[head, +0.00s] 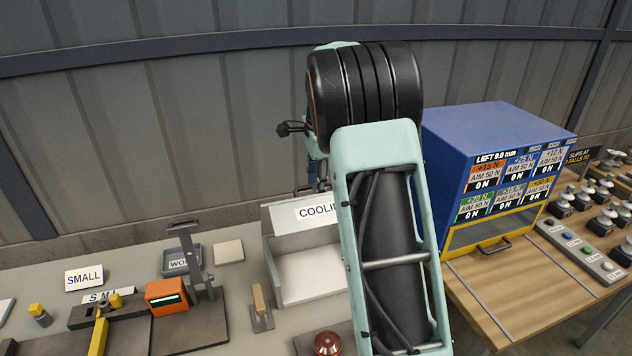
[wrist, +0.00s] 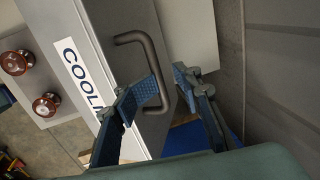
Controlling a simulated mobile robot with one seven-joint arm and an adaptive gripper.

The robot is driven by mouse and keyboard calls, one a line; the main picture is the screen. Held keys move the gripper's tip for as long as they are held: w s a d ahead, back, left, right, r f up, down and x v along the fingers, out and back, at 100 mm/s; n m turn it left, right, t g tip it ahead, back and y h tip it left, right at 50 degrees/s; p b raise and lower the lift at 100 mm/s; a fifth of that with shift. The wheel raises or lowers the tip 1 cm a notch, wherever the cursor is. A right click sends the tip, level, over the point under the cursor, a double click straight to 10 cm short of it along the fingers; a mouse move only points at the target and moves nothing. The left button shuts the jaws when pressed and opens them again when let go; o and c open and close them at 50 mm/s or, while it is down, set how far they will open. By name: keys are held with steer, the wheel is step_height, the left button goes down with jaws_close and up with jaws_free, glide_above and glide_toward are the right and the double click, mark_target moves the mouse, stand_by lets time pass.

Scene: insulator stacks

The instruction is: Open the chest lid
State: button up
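The pale grey chest (head: 269,252), its label reading "COOLI" where visible, stands at the middle of the bench in the head view, partly hidden by my arm. Its labelled panel (head: 285,213) stands at the back above a pale recessed area; I cannot tell for certain how far the lid is raised. In the wrist view the label (wrist: 82,75) lies left of a dark bar handle (wrist: 133,39). My gripper (wrist: 167,82) has its blue fingers apart, one on each side of the handle bar, with a gap showing on the right side. In the head view the fingers are mostly hidden behind my arm.
A blue cabinet (head: 480,140) with readouts stands right of my arm. An orange device (head: 167,297) and a grey upright fixture (head: 187,250) stand left of the chest. A brown insulator (head: 327,343) is in front. The corrugated wall (head: 230,120) is close behind.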

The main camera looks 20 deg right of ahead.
steer(key=shift+w+a+f, duration=0.1)
steer(key=w+r+p, duration=0.3)
steer(key=w+r, duration=0.4)
steer(key=w, duration=0.3)
steer(key=shift+r, duration=0.4)
stand_by(0.8)
